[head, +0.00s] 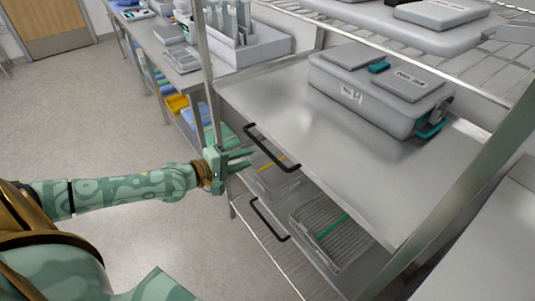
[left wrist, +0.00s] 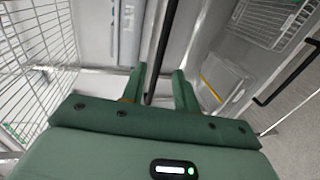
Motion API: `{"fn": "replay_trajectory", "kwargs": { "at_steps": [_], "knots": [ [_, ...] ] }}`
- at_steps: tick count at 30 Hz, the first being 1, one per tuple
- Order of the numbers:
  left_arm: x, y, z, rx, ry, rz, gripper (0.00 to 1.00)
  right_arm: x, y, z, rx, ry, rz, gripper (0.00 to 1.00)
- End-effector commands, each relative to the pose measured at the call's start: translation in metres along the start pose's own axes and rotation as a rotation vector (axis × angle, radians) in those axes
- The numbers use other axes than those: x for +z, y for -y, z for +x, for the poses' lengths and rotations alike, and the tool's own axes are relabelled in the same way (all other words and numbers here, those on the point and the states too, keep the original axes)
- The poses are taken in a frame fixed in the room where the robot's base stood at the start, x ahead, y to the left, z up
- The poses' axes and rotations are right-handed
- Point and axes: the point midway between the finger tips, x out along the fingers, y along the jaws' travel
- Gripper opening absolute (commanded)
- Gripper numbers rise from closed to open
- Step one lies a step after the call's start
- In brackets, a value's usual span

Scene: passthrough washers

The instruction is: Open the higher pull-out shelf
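The higher pull-out shelf (head: 262,95) is a flat grey metal surface with a black bar handle (head: 272,153) along its front edge. The shelf appears pushed in. My left gripper (head: 243,158) is at the left part of this handle, with its fingers pointing toward the rack. In the left wrist view, the two green fingers (left wrist: 161,82) are spread apart, and the black handle bar (left wrist: 162,48) runs between them with gaps on both sides. Contact is not visible. A lower pull-out shelf with its own black handle (head: 266,222) sits beneath. My right gripper is not in view.
A grey case (head: 360,90) stands on the higher shelf. Wire baskets (head: 330,232) lie lower down. A rack post (head: 207,75) rises close beside my left gripper. A bench (head: 150,35) with trays stands behind. The floor (head: 90,120) at left is clear.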

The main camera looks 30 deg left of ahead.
Motion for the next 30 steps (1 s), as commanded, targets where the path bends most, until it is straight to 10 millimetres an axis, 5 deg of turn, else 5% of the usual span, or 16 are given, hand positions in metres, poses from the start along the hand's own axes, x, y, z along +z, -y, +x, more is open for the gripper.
{"fn": "replay_trajectory", "kwargs": {
  "at_steps": [9, 23, 27, 30],
  "knots": [
    [0.0, 0.001, 0.069, 0.002, -0.001, 0.0, 0.3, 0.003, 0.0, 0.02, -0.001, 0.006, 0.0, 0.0],
    [0.0, 0.0, 0.084, -0.001, 0.0, 0.003, 0.3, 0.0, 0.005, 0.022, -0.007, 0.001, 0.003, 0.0],
    [0.0, 0.0, 0.084, -0.001, 0.0, 0.003, 0.0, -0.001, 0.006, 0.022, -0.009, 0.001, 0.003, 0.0],
    [0.0, 0.0, 0.084, -0.001, 0.0, 0.003, 0.0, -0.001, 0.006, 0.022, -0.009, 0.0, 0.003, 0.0]
  ]
}}
